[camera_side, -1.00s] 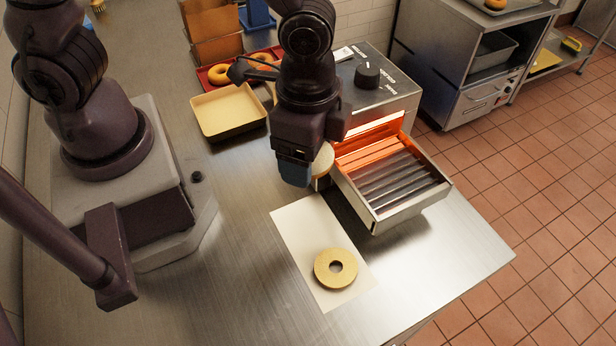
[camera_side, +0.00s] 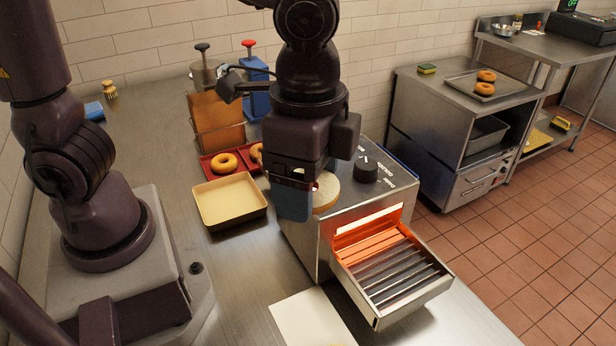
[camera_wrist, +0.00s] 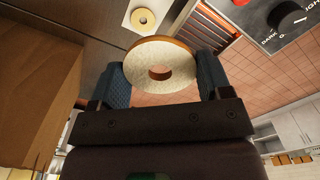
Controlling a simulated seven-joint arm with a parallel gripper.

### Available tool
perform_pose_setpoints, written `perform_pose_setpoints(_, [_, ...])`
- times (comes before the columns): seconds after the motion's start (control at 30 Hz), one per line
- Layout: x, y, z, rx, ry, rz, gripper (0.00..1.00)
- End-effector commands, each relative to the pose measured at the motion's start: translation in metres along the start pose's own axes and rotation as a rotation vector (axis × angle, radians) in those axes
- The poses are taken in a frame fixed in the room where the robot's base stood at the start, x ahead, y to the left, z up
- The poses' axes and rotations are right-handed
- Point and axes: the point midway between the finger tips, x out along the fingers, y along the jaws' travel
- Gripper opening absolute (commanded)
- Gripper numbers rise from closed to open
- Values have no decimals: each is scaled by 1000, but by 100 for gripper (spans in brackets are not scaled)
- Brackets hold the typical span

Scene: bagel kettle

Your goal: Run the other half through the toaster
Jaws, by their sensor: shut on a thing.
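My gripper (camera_side: 292,200) is shut on a bagel half (camera_side: 327,193), held up beside the toaster's top in the side view. In the wrist view the held half (camera_wrist: 178,62) sits between the blue fingertips, pale face with a hole toward the camera and a brown edge. The steel toaster (camera_side: 312,248) has a black dial (camera_side: 367,168), a glowing orange opening and a slatted rack (camera_side: 405,283) in front. Another bagel half (camera_wrist: 143,18) lies on white paper in the wrist view. In the side view only part of the paper (camera_side: 308,318) shows.
An empty yellow tray (camera_side: 230,203) lies left of the toaster, with a red tray of bagels (camera_side: 223,162) behind it. A brown divider (camera_side: 214,115) and a blue stand (camera_side: 254,95) rise at the back. Bare counter (camera_side: 240,275) lies left of the toaster.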

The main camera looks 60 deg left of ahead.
Motion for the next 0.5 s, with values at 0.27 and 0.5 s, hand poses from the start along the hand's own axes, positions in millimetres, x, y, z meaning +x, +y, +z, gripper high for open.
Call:
perform_pose_setpoints(0.27, [50, -19, -21, 17, -10, 6, 50])
perform_pose_setpoints(0.5, [114, -55, -71, 307, -7, 7, 50])
